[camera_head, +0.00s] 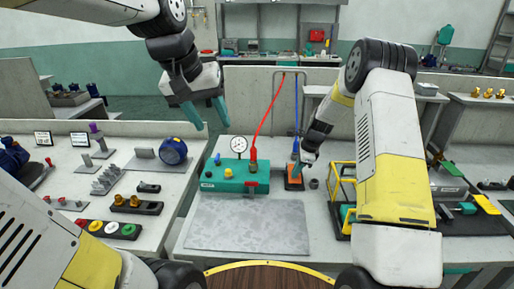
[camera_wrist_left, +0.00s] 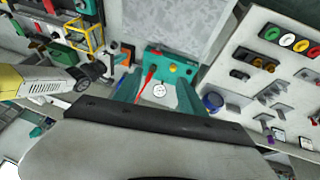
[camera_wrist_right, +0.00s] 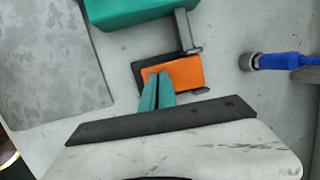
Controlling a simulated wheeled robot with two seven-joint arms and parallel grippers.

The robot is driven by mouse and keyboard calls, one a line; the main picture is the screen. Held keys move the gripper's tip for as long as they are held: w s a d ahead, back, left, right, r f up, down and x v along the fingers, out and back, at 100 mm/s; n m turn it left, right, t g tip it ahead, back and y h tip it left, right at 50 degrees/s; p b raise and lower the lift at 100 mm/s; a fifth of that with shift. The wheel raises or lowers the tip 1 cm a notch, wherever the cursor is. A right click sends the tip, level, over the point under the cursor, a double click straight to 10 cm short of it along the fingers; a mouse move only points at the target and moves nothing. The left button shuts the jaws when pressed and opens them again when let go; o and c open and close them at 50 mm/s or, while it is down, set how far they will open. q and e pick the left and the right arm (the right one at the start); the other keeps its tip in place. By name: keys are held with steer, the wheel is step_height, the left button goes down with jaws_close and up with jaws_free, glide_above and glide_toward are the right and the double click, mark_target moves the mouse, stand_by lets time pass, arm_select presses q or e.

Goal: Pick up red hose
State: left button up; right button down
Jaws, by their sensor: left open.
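The red hose (camera_head: 267,112) rises from a red fitting on the teal pump box (camera_head: 222,182) up to a grey rack. In the left wrist view the red hose (camera_wrist_left: 149,77) shows between the fingers, beside the round white gauge. My left gripper (camera_head: 209,116) is open and empty, high up and left of the hose, apart from it. My right gripper (camera_wrist_right: 163,76) has its fingers together, over an orange block (camera_wrist_right: 188,73). Whether they touch the block I cannot tell.
A blue hose (camera_head: 297,101) hangs on the rack right of the red one; its grey end (camera_wrist_right: 247,62) shows in the right wrist view. The gauge (camera_head: 239,145) stands on the pump box. A bare grey mat (camera_head: 246,224) lies in front. A yellow frame (camera_head: 343,180) stands right.

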arm_select(q)
steer(key=w+d+g, duration=0.1)
steer(key=w, duration=0.8)
steer(key=n+g+y, duration=0.2)
steer(key=n+g, duration=0.1)
steer(key=g, duration=0.1)
glide_above(253, 148)
step_height(253, 148, down, 14)
steer(key=f, duration=0.6)
steer(key=shift+d, duration=0.25)
steer(key=shift+a+f, duration=0.2)
steer(key=shift+f, duration=2.75)
jaws_close()
